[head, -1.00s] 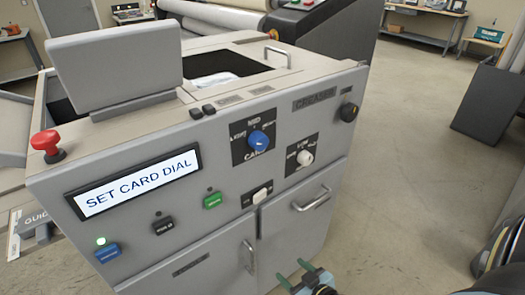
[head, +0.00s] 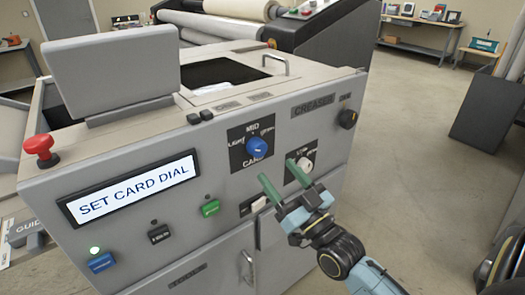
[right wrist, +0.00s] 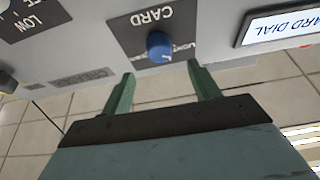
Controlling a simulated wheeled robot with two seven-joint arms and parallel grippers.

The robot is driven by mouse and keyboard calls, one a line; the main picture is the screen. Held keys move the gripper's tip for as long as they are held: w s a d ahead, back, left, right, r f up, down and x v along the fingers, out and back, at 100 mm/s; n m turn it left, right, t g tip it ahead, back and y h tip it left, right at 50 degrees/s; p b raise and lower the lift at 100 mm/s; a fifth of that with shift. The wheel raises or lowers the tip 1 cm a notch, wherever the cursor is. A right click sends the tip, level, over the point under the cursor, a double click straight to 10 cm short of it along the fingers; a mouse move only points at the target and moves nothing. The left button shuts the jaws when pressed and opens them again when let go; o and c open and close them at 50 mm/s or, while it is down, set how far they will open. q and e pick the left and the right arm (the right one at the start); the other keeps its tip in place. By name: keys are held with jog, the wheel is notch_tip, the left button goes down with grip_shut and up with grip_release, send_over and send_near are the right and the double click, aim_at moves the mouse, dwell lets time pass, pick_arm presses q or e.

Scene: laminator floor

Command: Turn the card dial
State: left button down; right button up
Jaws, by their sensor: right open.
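The card dial is a round blue knob (head: 257,147) on a black plate marked CARD, on the grey machine's front panel. It also shows in the right wrist view (right wrist: 160,46), beyond and between my fingertips. My right gripper (head: 282,178) is open and empty, below and slightly right of the dial, apart from it. Its green fingers also show in the right wrist view (right wrist: 160,80), pointing toward the panel. The panel's display (head: 130,188) reads SET CARD DIAL. My left gripper is not in view.
A white knob (head: 299,170) sits right of the card dial, partly behind my right finger. A black knob (head: 347,119) is further right. A green button (head: 210,208), a blue button (head: 102,262) and a red mushroom button (head: 41,149) are on the left. Open floor lies right.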

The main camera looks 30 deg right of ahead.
aim_at(261, 150)
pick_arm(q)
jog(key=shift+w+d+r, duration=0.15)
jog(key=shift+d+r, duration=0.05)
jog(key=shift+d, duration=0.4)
pick_arm(e)
jog(key=x, duration=0.7)
jog(key=shift+w, duration=0.2)
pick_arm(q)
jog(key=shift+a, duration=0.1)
pick_arm(e)
jog(key=c, duration=1)
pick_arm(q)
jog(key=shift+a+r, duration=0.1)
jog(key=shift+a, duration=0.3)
pick_arm(e)
jog(key=shift+o, duration=0.2)
pick_arm(q)
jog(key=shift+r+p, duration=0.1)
jog(key=shift+p, duration=0.25)
